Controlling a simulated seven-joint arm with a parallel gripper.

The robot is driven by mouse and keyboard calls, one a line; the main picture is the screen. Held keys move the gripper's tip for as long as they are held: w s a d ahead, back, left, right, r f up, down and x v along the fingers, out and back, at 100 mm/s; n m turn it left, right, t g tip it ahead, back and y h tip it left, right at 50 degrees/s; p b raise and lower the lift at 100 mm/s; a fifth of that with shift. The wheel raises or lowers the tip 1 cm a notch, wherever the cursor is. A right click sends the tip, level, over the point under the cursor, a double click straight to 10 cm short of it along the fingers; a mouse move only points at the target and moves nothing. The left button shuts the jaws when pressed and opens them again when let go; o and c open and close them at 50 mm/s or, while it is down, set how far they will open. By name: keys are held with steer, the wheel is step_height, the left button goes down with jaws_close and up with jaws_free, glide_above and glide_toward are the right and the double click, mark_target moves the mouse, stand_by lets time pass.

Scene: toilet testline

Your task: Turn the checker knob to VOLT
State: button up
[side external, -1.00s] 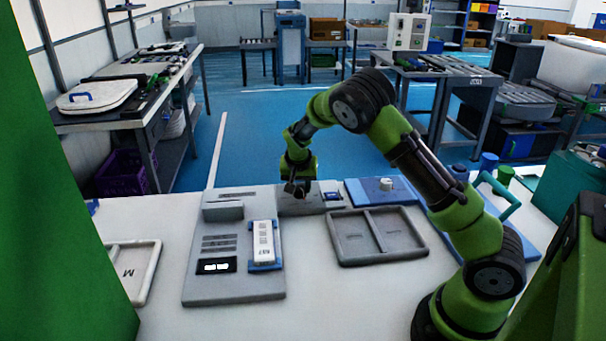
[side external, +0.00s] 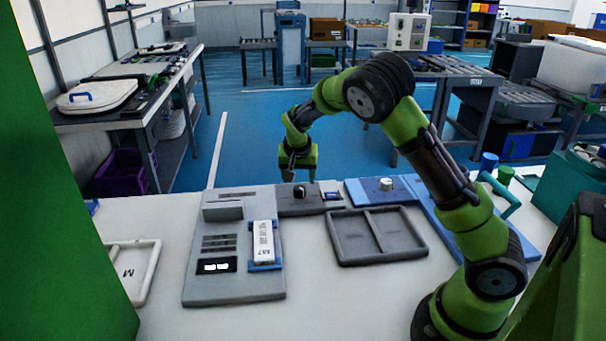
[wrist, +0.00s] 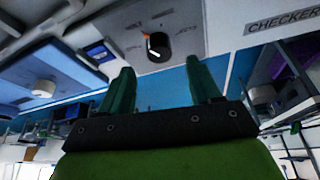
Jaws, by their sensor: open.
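The checker knob (side external: 299,191) is a small black round knob on a grey panel (side external: 287,210) at the back of the bench. In the wrist view the knob (wrist: 158,46) shows an orange mark at its upper left and a white line on its face. The lettering around it is too blurred to read. My gripper (side external: 299,175) hangs above and behind the knob, apart from it. In the wrist view my gripper (wrist: 160,82) has its two green fingers spread, with nothing between them, and the knob appears beyond the tips.
A grey tester unit (side external: 233,283) holding a white labelled block (side external: 263,240) stands left of the panel. A blue box with a white knob (side external: 386,184) is to the right. A divided grey tray (side external: 378,259) lies in front. A CHECKER label (wrist: 283,19) shows in the wrist view.

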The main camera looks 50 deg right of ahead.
steer(key=v, duration=1.1)
steer(key=shift+a+r, duration=0.15)
steer(key=shift+r, duration=0.2)
steer(key=shift+s, duration=0.15)
steer(key=s+a+r+n+t+y, duration=0.2)
steer(key=s+a, duration=0.5)
steer(key=s, duration=0.4)
steer(key=s+a+r+n+t+y, duration=0.2)
steer(key=s+a+n, duration=0.3)
steer(key=s, duration=0.6)
steer(key=shift+s+a+r+t+y, duration=0.35)
steer(key=shift+a+r+y, duration=0.45)
steer(key=shift+a, duration=0.55)
